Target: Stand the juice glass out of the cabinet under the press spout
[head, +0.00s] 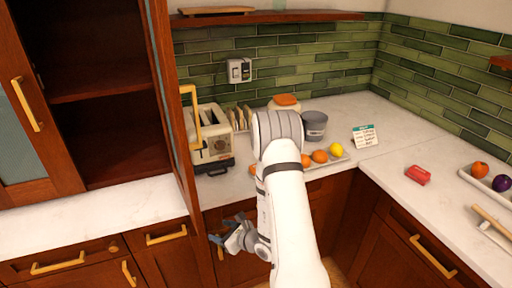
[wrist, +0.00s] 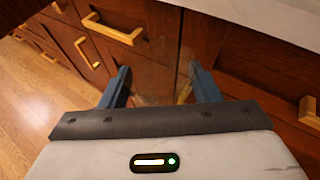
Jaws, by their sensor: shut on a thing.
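My gripper (wrist: 159,72) is shut on a clear, see-through glass (wrist: 153,82), faintly visible between its blue fingers in the wrist view. In the head view my gripper (head: 229,238) is low, in front of the drawer fronts and below counter height; the glass cannot be made out there. The cabinet (head: 105,110) at the left stands open, and its visible shelves look empty. I cannot make out a press or its spout; my arm hides part of the back counter.
An open cabinet door (head: 172,110) stands between the cabinet and a toaster (head: 208,138). A grey pot (head: 314,124), a tray of fruit (head: 338,158) and a small sign (head: 364,136) are on the back counter. A red block (head: 417,175) lies on the right counter, with clear room around it.

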